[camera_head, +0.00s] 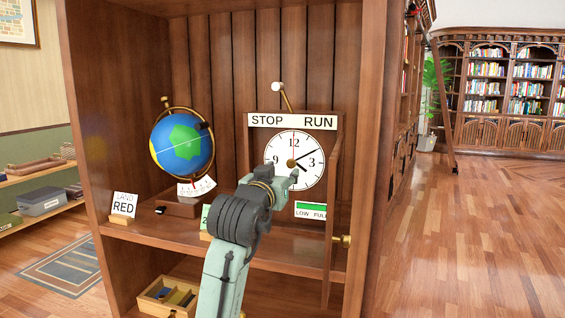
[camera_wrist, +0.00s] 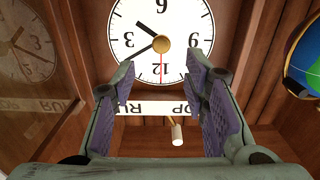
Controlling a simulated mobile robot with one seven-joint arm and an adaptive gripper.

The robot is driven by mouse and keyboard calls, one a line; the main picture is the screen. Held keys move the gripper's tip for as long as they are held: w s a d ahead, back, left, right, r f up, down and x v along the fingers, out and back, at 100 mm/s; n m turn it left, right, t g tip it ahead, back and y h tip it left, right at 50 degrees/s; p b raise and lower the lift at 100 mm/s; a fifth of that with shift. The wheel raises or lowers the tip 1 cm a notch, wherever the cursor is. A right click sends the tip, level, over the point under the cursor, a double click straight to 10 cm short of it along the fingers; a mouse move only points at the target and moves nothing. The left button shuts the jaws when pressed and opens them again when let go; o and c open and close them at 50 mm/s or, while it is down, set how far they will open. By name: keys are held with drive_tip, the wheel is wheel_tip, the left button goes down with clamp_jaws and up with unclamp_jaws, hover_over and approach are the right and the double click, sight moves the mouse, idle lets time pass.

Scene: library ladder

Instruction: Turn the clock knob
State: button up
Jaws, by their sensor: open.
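The white clock face (camera_head: 308,151) is set in a wooden case on the shelf, with black hands and a brass centre knob (camera_head: 291,163). In the wrist view the clock appears upside down, and the knob (camera_wrist: 162,43) is beyond the fingertips, roughly centred between them. My gripper (camera_head: 281,177) is in front of the clock's lower left. In the wrist view its purple-padded fingers (camera_wrist: 165,78) are spread with nothing between them. The exact gap to the knob is unclear. A white-tipped lever (camera_head: 277,87) stands above the STOP RUN label (camera_head: 293,121), tilted toward STOP.
An open door (camera_head: 333,200) with a brass knob (camera_head: 343,240) stands at the case's right side. A globe (camera_head: 182,143) on a wooden base is left of the clock. The cabinet's side panel (camera_head: 372,150) bounds the right.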

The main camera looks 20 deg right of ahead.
sight(291, 163)
drive_tip(key=p+x, duration=0.1)
drive_tip(key=x, duration=0.7)
drive_tip(key=shift+p, duration=0.3)
clamp_jaws()
